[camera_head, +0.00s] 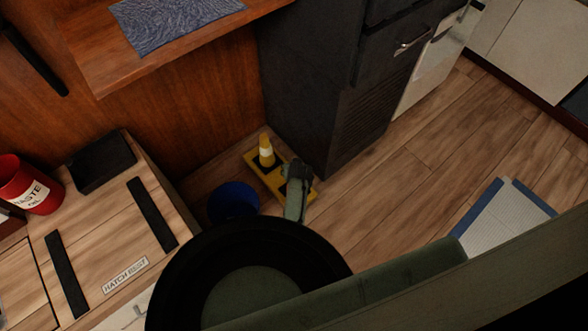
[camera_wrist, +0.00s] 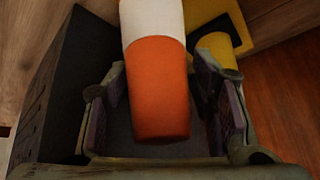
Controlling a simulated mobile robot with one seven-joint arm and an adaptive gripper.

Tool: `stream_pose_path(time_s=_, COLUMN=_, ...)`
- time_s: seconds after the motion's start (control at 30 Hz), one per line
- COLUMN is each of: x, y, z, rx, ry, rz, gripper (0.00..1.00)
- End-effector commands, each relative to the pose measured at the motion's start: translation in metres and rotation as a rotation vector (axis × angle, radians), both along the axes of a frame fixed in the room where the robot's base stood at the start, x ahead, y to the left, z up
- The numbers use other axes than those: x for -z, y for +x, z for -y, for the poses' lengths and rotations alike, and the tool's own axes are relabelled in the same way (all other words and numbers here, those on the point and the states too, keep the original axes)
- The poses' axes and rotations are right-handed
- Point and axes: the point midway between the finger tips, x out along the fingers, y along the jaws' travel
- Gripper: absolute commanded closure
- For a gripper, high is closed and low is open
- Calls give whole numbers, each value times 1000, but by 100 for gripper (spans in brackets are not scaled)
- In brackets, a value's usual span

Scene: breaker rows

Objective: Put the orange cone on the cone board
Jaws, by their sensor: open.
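The orange cone (camera_wrist: 158,88), with a white band, has its orange end toward the camera in the wrist view. My gripper (camera_wrist: 160,105) is open, with one finger on each side of the cone and gaps visible between. In the head view my gripper (camera_head: 298,172) is over the right part of the yellow cone board (camera_head: 279,187), and I cannot make out the orange cone there. The board (camera_wrist: 262,16) also shows at the top right of the wrist view. The cone's base is hidden, so I cannot tell how it sits.
A yellow cone with a white band (camera_head: 266,152) stands on the board's left part; a yellow cone (camera_wrist: 216,46) shows beside my right finger. A blue bucket (camera_head: 233,200) is left of the board. A dark cabinet (camera_head: 315,90) rises close behind.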

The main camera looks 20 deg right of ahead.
Motion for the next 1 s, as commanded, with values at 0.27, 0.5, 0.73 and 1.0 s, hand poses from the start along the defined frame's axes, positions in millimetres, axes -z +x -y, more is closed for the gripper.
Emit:
stream_pose_path(time_s=0.27, x=-34, y=-17, z=-4, rx=0, ry=1, rz=-2, gripper=49)
stream_pose_path(time_s=0.5, x=-69, y=-38, z=-9, rx=0, ry=-1, rz=-1, gripper=49)
stream_pose_path(time_s=0.73, x=-93, y=-54, z=-13, rx=0, ry=1, rz=-2, gripper=49)
stream_pose_path(time_s=1.0, x=-102, y=-62, z=-14, rx=0, ry=0, rz=0, gripper=49)
